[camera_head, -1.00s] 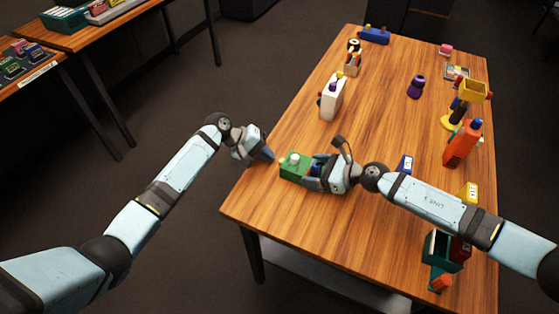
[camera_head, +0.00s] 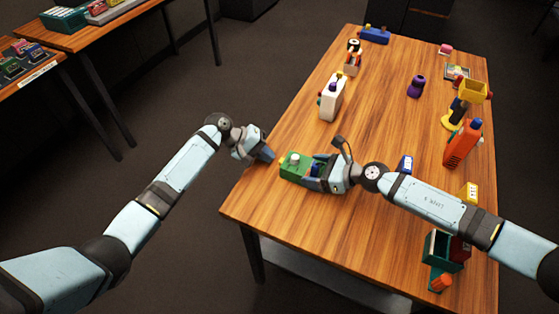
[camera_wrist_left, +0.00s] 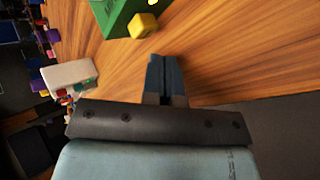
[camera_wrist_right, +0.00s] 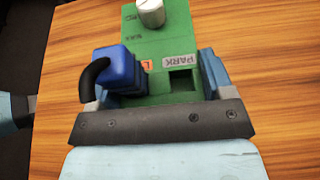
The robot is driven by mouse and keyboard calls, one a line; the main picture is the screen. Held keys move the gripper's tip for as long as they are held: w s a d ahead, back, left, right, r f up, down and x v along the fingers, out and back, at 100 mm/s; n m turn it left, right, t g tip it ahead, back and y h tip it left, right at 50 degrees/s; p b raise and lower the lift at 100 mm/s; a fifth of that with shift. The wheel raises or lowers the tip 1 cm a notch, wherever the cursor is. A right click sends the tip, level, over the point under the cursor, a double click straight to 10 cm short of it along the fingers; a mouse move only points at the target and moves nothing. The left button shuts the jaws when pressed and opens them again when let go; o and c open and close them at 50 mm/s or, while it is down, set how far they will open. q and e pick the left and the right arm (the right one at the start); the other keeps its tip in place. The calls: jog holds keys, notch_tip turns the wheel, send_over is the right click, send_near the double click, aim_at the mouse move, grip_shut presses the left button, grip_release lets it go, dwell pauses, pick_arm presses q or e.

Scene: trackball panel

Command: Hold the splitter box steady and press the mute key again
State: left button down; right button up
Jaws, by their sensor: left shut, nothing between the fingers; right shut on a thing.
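The green splitter box (camera_head: 293,165) lies near the table's left edge. The right wrist view shows its green top (camera_wrist_right: 160,50) with a pale knob (camera_wrist_right: 151,12), a blue block (camera_wrist_right: 118,68) with a black hook, a PARK label and a dark square recess. My right gripper (camera_head: 312,172) is shut around the box's sides, one finger partly hidden by the blue block. A yellow key (camera_wrist_left: 142,25), perhaps the mute key, sticks out of the box's end in the left wrist view. My left gripper (camera_head: 268,154) is shut and empty, its tips (camera_wrist_left: 166,62) a short gap from that key.
A white box (camera_head: 332,97) stands farther up the table's left side. An orange upright object (camera_head: 461,145), a yellow-topped stand (camera_head: 472,90) and a purple piece (camera_head: 415,87) stand to the right. The table's middle is clear. Another table stands at upper left.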

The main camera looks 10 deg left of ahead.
pick_arm(q)
jog(key=shift+d, duration=0.1)
dwell(0.7)
jog(key=shift+s+d, duration=0.1)
jog(key=shift+d, duration=0.2)
jog(key=shift+s+d, duration=0.2)
jog(key=shift+d, duration=0.3)
dwell(0.7)
jog(key=shift+a, duration=0.1)
jog(key=shift+w+a, duration=0.3)
jog(key=shift+a, duration=0.5)
jog(key=shift+a, duration=0.15)
jog(key=a, duration=0.1)
jog(key=w+a, duration=0.1)
jog(key=a, duration=0.2)
jog(key=shift+w+a, duration=0.25)
jog(key=shift+w, duration=0.05)
dwell(0.5)
